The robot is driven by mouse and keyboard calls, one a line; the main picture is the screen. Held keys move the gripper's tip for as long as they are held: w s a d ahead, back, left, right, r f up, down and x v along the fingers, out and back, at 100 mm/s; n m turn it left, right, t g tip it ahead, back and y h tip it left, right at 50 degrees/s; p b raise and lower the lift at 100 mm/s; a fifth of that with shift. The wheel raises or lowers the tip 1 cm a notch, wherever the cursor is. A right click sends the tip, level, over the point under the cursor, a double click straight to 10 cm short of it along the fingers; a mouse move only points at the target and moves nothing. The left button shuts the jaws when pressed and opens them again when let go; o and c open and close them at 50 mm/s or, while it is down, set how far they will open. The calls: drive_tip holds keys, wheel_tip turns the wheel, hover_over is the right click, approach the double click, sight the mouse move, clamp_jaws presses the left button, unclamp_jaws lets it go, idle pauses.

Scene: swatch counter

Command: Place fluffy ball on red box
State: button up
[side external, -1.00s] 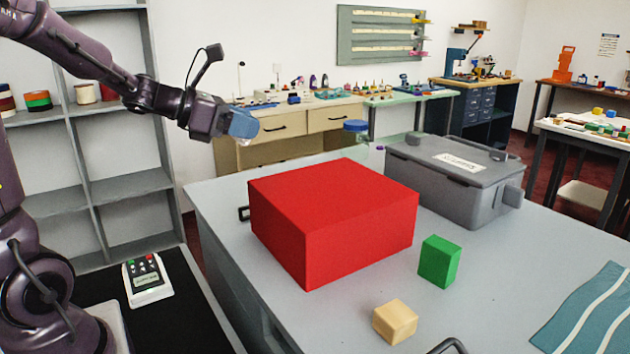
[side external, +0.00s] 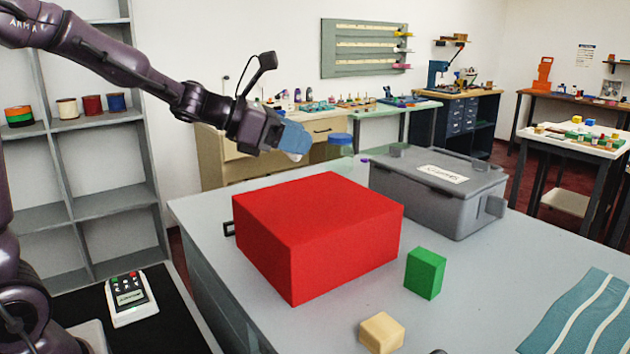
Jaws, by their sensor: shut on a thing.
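The red box (side external: 318,212) sits on the grey table, its flat top bare. My gripper (side external: 294,150), with blue fingers, is above the far part of the box in the side external view, apart from its top. It is shut on a small pale thing (side external: 296,157) that shows just below the fingertips. This fits the fluffy ball, but it is mostly hidden and too small to make out its texture. No other fluffy ball is in view.
A green block (side external: 425,273) and a wooden block (side external: 382,333) lie in front. A striped teal cloth (side external: 580,315) is at the right. The box top is clear.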

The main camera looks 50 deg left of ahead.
hover_over(315, 201)
wheel_tip(315, 201, down, 6)
drive_tip(key=shift+s+r, duration=0.1)
drive_tip(key=shift+r, duration=0.15)
drive_tip(key=shift+f, duration=1.65)
drive_tip(key=shift+f, duration=0.2)
drive_tip(key=o, duration=0.9)
drive_tip(key=shift+r, duration=0.1)
